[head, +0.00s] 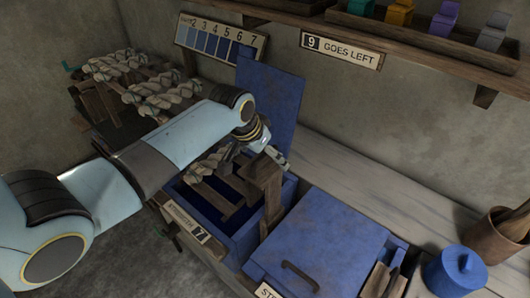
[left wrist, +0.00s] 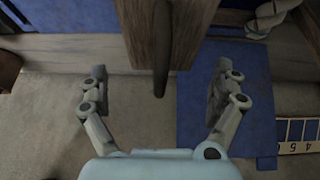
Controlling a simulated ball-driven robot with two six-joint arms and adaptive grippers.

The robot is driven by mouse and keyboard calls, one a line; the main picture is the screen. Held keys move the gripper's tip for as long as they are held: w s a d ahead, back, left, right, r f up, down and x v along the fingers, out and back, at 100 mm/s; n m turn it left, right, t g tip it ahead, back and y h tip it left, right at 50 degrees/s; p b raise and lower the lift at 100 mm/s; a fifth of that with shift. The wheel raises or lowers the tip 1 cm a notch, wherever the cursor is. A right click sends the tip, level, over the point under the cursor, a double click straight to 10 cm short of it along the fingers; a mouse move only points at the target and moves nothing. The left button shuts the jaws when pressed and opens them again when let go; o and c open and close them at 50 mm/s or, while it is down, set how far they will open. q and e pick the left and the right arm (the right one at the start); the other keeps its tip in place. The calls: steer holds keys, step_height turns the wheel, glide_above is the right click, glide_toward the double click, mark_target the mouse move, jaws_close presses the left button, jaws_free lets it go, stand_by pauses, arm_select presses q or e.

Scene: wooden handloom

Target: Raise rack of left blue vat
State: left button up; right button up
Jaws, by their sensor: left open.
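The left blue vat (head: 235,240) stands open with its blue lid (head: 270,100) raised behind it. A wooden rack (head: 262,182) sits in the vat, with a pale twisted skein (head: 207,163) beside its upright. My left gripper (head: 275,152) is at the top of the rack's upright. In the left wrist view my left gripper (left wrist: 160,75) is open, its fingers well apart on either side of a wooden post (left wrist: 138,30) and a dark bar (left wrist: 162,50). Neither finger visibly touches the wood. The vat's inside is partly hidden by the rack. My right gripper is not in view.
A second blue vat with a shut lid (head: 325,245) stands to the right, with tools and a blue pot (head: 455,272) beyond. Skeins (head: 150,85) hang on a rack at the left. A numbered colour card (head: 220,40) and a shelf (head: 430,42) are on the wall.

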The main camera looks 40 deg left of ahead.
arm_select(q)
steer(key=shift+r, duration=3.5)
